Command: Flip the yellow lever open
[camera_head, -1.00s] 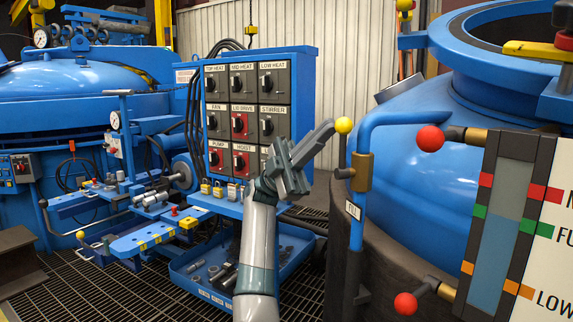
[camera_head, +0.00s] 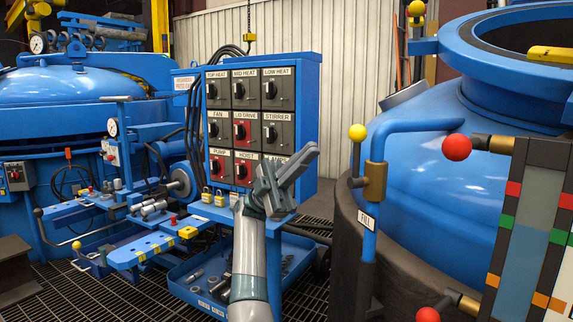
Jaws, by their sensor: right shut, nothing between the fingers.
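A lever with a yellow ball knob (camera_head: 357,132) stands upright on a brass valve (camera_head: 375,181) in a blue pipe labelled FILL, right of centre. My right gripper (camera_head: 312,150) is in front of the control panel, to the left of the yellow knob and apart from it. Its fingers are together, point up and to the right, and hold nothing. My left gripper is not in view.
A switch panel (camera_head: 246,125) stands behind my right gripper. A blue furnace vessel (camera_head: 430,185) is at right, with red-knobbed levers (camera_head: 456,147) on a gauge before it. A workbench (camera_head: 150,245) with another yellow-knobbed lever (camera_head: 77,245) is at left.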

